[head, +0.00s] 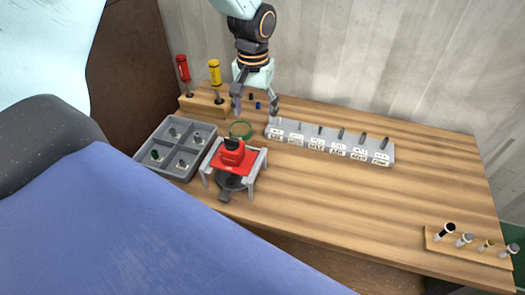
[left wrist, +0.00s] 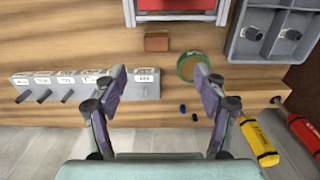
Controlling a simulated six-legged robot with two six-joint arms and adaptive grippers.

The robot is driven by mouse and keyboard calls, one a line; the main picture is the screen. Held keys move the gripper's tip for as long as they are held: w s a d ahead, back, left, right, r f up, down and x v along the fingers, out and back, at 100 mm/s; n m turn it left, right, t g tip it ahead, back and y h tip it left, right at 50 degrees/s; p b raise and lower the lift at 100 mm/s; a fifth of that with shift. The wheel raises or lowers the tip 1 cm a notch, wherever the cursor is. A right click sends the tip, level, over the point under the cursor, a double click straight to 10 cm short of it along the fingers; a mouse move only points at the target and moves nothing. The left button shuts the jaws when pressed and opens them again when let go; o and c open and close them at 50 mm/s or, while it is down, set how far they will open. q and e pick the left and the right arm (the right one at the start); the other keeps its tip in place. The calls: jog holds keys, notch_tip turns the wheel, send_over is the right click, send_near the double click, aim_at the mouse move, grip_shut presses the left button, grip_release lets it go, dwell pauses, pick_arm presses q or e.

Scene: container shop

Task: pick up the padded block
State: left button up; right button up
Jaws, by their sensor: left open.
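In the left wrist view a small brown block (left wrist: 156,42) lies on the wooden table, between the red-topped stand and my fingers. It looks like the padded block, though I cannot make out a pad on it. I cannot make it out in the head view. My left gripper (head: 256,112) points down over the back of the table, between the green ring and the label rack. In the left wrist view the gripper (left wrist: 159,75) is open and empty, its fingers wide apart, with the block beyond the gap between the tips. My right gripper is not in view.
A green ring (head: 240,129) lies beside the red-topped stand (head: 262,160). A grey label rack (head: 330,145) with pegs, a grey divided tray (head: 168,124), and a wooden holder (head: 203,103) with screwdrivers stand nearby. The table's right middle (head: 400,205) is clear.

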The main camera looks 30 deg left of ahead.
pick_arm(q)
jog(key=b, duration=0.3)
send_over(259, 143)
jog(key=f, duration=0.4)
jog(key=shift+s+a+f, duration=0.15)
jog(key=shift+s+a, duration=0.1)
jog(key=shift+a, duration=0.05)
jog(key=shift+s+a+f+b, duration=0.1)
jog(key=shift+s+f+b, duration=0.3)
jog(key=shift+b, duration=0.2)
jog(key=f, duration=0.4)
jog(key=w+f, duration=0.1)
jog(key=f, duration=0.1)
jog(key=shift+d+f, duration=0.25)
jog(key=shift+f, duration=0.15)
jog(key=shift+w+f, duration=0.1)
jog(key=shift+f, duration=0.2)
jog(key=shift+w+f, duration=0.25)
jog(key=shift+f, duration=0.05)
jog(key=shift+s+r, duration=0.15)
jog(key=shift+s, duration=0.1)
jog(key=c, duration=0.4)
jog(key=shift+w+d, duration=0.1)
jog(key=shift+w, duration=0.05)
jog(key=c, duration=0.9)
notch_tip(259, 143, up, 10)
jog(key=shift+f, duration=0.1)
